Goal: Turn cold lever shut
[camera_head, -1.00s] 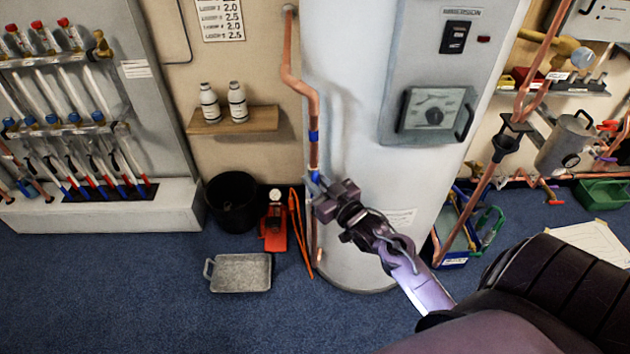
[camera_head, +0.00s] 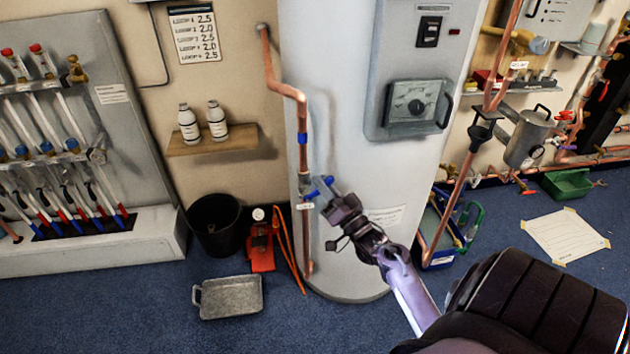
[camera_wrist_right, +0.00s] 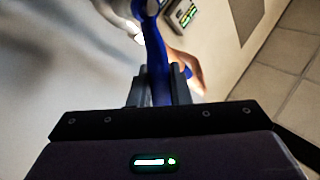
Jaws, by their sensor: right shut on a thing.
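The blue cold lever (camera_head: 317,190) is on a valve in the vertical copper pipe (camera_head: 303,130) at the left side of the white cylinder. It points out to the right from the pipe in the head view. My right gripper (camera_head: 333,190) is at the lever's outer end, and its jaws are shut on it. In the right wrist view, the blue lever (camera_wrist_right: 157,60) stands between the two fingers of my right gripper (camera_wrist_right: 156,92). The gripper partly hides the lever's outer end in the head view. My left gripper is out of view.
The white cylinder (camera_head: 330,100) stands close behind my right gripper. A black bucket (camera_head: 213,235), a red pump (camera_head: 262,250) and a grey metal tray (camera_head: 232,300) are on the floor to the left. A shelf (camera_head: 235,140) with two bottles is on the wall.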

